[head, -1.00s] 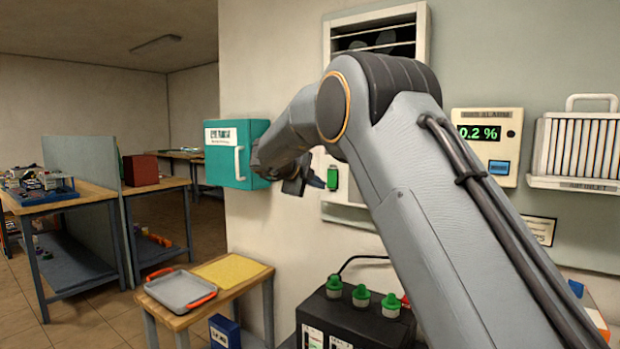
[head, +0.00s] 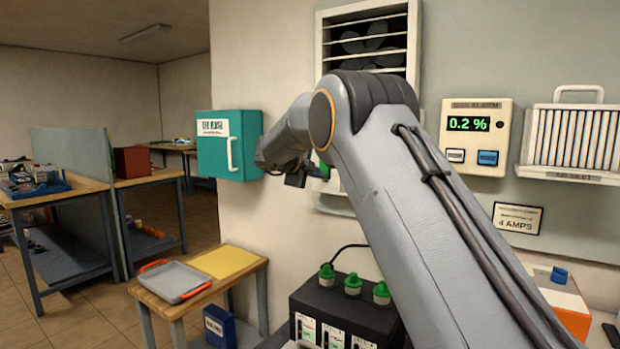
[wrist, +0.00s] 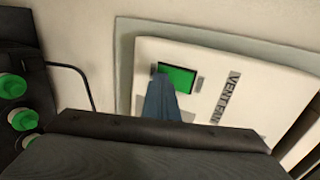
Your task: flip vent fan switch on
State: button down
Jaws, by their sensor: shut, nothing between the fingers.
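The vent fan switch is a green rocker (wrist: 177,78) on a pale plate (wrist: 215,65) lettered VENT FAN, seen in the wrist view. In the head view only a small part of the green rocker (head: 325,171) shows beside my arm; the rest is hidden. My gripper (wrist: 159,84) is shut and empty. Its bluish fingertips overlap the rocker's lower left edge in the wrist view; I cannot tell whether they touch it. In the head view my gripper (head: 312,176) is just left of the rocker. The vent fan (head: 367,42) is behind louvres above.
A teal wall box (head: 228,165) is left of my gripper. A black charger (head: 342,315) with green knobs stands below. A gas alarm (head: 475,135) reading 0.2 % hangs at right. A small table (head: 235,283) holds a grey tray (head: 176,282).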

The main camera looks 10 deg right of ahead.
jog(key=shift+d, duration=0.1)
jog(key=shift+r, duration=0.1)
jog(key=shift+r+p, duration=0.85)
jog(key=shift+p, duration=0.1)
jog(key=shift+f, duration=0.1)
